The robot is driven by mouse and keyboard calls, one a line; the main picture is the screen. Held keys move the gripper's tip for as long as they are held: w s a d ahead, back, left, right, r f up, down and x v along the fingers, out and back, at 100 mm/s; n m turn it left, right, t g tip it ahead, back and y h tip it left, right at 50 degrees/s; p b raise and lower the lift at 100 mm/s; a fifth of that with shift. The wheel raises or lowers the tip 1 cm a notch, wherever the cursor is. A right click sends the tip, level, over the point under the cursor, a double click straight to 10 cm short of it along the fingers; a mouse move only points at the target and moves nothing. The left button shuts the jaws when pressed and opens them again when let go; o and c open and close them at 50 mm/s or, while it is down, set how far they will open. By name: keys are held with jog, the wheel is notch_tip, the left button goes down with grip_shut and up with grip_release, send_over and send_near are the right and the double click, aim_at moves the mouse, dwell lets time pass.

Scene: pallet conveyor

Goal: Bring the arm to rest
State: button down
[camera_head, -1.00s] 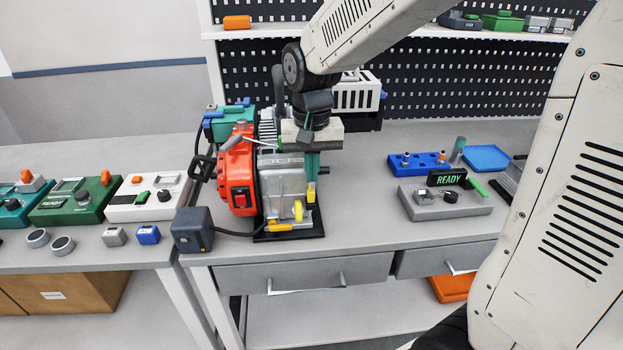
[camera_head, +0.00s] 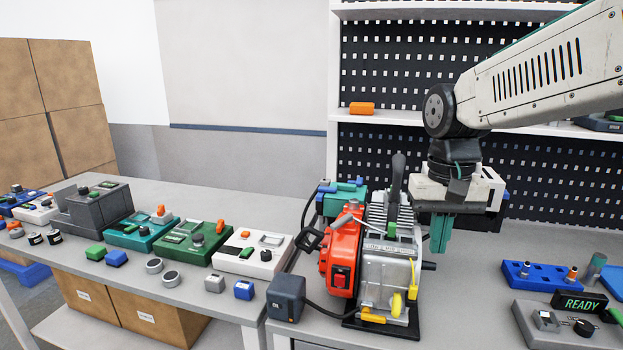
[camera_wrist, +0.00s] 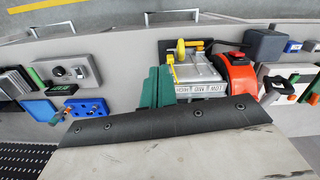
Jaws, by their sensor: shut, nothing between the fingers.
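My gripper (camera_head: 441,234) hangs from the arm on the right in the head view, its green fingers pointing down. The fingers are together with nothing between them. They are just right of the red and grey engine-like machine (camera_head: 341,262), above the bench top. In the wrist view the green fingers (camera_wrist: 157,88) show in the middle, beside the grey part of the machine (camera_wrist: 195,68). I cannot tell whether the fingers touch the machine.
A blue tray (camera_head: 541,279) with small pegs and a grey device with a READY display (camera_head: 580,303) stand to the right. A dark grey box (camera_head: 286,297) is cabled to the machine. Several coloured devices line the left bench (camera_head: 190,283). A pegboard shelf (camera_head: 400,114) stands behind.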

jog(key=s+d+f+n+t, duration=0.1)
jog(key=s, duration=0.8)
jog(key=s+d+f, duration=0.2)
jog(key=s, duration=0.7)
jog(key=shift+s+n+t, duration=0.35)
jog(key=shift+n+t, duration=0.05)
